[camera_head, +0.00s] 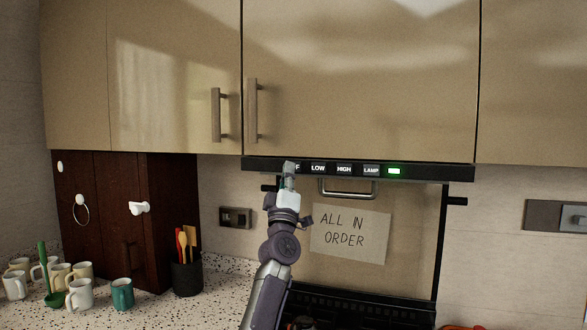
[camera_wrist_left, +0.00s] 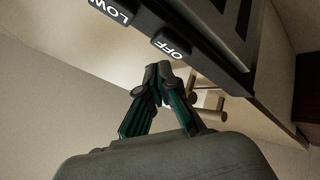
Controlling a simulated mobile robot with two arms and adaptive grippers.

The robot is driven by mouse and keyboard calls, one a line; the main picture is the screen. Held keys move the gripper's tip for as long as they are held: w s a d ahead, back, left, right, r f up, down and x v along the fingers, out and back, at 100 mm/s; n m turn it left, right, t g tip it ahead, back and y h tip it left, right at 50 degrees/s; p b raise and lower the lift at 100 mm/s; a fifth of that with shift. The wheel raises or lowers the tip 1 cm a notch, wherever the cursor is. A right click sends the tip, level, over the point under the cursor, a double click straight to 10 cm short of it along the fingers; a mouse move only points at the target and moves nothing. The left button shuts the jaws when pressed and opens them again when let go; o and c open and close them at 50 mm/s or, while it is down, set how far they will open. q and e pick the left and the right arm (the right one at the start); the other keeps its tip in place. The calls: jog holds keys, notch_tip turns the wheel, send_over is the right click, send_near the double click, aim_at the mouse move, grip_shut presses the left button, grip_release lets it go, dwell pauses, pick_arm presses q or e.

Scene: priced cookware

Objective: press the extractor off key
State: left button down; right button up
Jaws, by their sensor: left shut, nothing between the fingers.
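The extractor (camera_head: 430,172) is a dark strip under the wall cabinets, with keys LOW (camera_head: 318,168), HIGH and LAMP and a lit green light (camera_head: 394,171). The OFF key (camera_wrist_left: 172,46) shows whole in the left wrist view; in the head view my left gripper covers most of it, leaving the letter F. My left gripper (camera_head: 289,167) is shut and empty, its tips in front of the OFF key in the head view. In the left wrist view the fingertips (camera_wrist_left: 160,72) are just below the OFF key; I cannot tell whether they touch it. My right gripper is not in view.
Beige cabinets (camera_head: 360,80) hang above the extractor. A metal rail handle (camera_head: 347,194) and a paper note (camera_head: 350,232) are below it. A dark wooden cabinet (camera_head: 125,215), mugs (camera_head: 79,294) and a utensil pot (camera_head: 187,277) stand at left on the speckled counter.

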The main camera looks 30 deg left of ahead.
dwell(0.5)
pick_arm(q)
jog(key=shift+w+a+b, duration=0.1)
jog(key=shift+w+b, duration=0.25)
jog(key=shift+w, duration=0.1)
jog(key=shift+w+a+b, duration=0.1)
jog(key=shift+w+b, duration=0.2)
jog(key=shift+b, duration=0.05)
dwell(0.5)
dwell(0.4)
jog(key=shift+s+d+p, duration=0.2)
jog(key=shift+s+p, duration=0.45)
jog(key=shift+s, duration=0.1)
